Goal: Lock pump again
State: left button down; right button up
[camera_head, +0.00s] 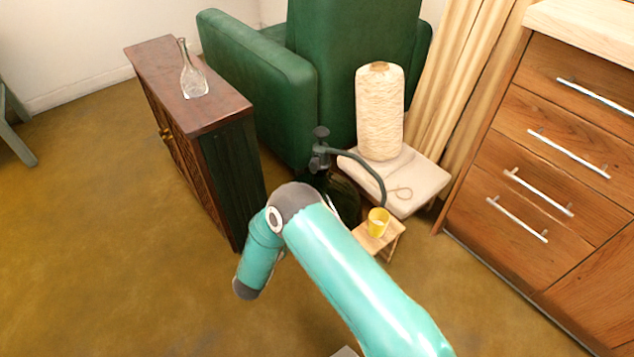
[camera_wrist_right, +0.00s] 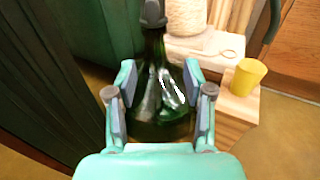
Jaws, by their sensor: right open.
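The pump is a dark green glass bottle with a black head and a curved black hose. In the head view its head (camera_head: 320,152) and hose (camera_head: 372,172) show, while my right arm hides much of the bottle (camera_head: 345,198). In the right wrist view the bottle (camera_wrist_right: 165,105) stands upright between the fingers of my right gripper (camera_wrist_right: 160,88). The gripper is open, with one finger on each side of the glass in the picture; I cannot tell whether either touches. The top of the pump is cut off there. My left gripper is not in view.
A yellow cup (camera_head: 378,222) stands on a small wooden stand (camera_head: 388,243) right of the pump. A big thread spool (camera_head: 380,110) stands on a pale table (camera_head: 425,178) behind. A dark cabinet (camera_head: 205,120) with a glass carafe (camera_head: 190,78) is left; wooden drawers (camera_head: 540,150) are right.

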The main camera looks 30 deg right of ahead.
aim_at(312, 170)
jog(key=shift+t, duration=0.3)
jog(key=b+x, duration=0.1)
jog(key=x, duration=0.4)
jog(key=b+x, duration=0.1)
jog(key=x, duration=0.4)
jog(key=r+b+x, duration=0.1)
jog(key=b+x, duration=0.1)
jog(key=x, duration=0.3)
jog(key=shift+w, duration=0.6)
jog(key=shift+w+d, duration=0.3)
jog(key=shift+d, duration=0.2)
